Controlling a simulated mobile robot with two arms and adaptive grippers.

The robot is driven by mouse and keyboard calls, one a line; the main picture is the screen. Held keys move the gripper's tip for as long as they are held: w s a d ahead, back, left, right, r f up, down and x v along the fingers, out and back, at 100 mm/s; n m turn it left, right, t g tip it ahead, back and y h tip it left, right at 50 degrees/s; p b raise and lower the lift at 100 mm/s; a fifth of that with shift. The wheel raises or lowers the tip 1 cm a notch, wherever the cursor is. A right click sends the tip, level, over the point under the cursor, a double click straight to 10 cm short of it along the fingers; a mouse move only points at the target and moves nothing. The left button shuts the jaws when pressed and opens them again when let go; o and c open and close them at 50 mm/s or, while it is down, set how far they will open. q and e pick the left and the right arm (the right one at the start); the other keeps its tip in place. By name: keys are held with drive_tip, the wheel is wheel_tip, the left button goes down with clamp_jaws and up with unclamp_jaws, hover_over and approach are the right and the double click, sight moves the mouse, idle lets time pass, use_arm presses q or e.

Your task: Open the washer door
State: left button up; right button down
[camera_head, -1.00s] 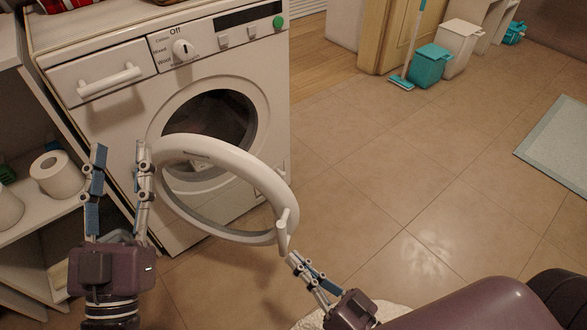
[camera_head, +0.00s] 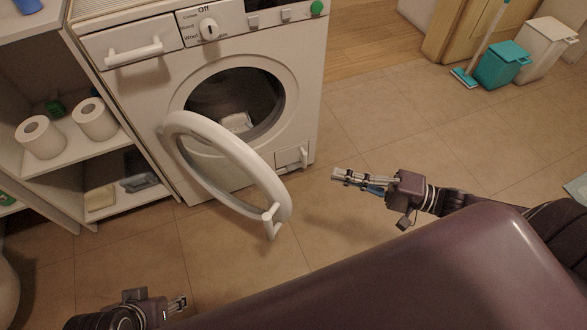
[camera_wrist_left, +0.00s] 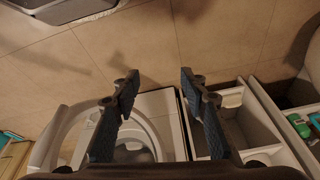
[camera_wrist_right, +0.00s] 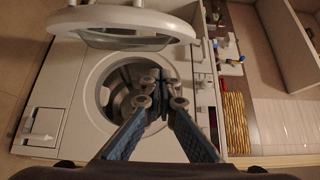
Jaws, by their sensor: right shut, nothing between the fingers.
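The washer (camera_head: 180,90) stands at the upper left of the head view, with its round opening (camera_head: 235,105) exposed. The white ring-shaped washer door (camera_head: 222,150) is swung wide out to the left, with its handle (camera_head: 272,218) on the free edge. It also shows at the top of the right wrist view (camera_wrist_right: 125,18). My left gripper (camera_head: 178,304) is low at the left, apart from the door; the left wrist view shows its fingers spread and empty (camera_wrist_left: 157,88). My right gripper (camera_head: 338,175) is right of the door, shut and empty, its fingertips together (camera_wrist_right: 160,82).
A white shelf (camera_head: 75,150) with toilet rolls (camera_head: 95,118) stands left of the washer. A teal bin (camera_head: 502,65), a white bin (camera_head: 548,47) and a mop (camera_head: 466,77) are at the upper right. The tiled floor (camera_head: 390,110) between is clear.

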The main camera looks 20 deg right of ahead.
use_arm(q)
drive_tip(key=w+d+r+t+b, duration=0.1)
drive_tip(key=w+d+r+t, duration=0.1)
drive_tip(key=w, duration=0.4)
drive_tip(key=w+d+r+t+h+b, duration=0.1)
drive_tip(key=w+d+r+t, duration=0.1)
drive_tip(key=w, duration=0.4)
drive_tip(key=shift+w+r+t+h+b, duration=0.35)
drive_tip(key=shift+r+t, duration=0.45)
drive_tip(key=shift+t, duration=0.4)
use_arm(e)
drive_tip(key=w+a, duration=0.3)
drive_tip(key=a, duration=0.8)
drive_tip(key=shift+w, duration=0.3)
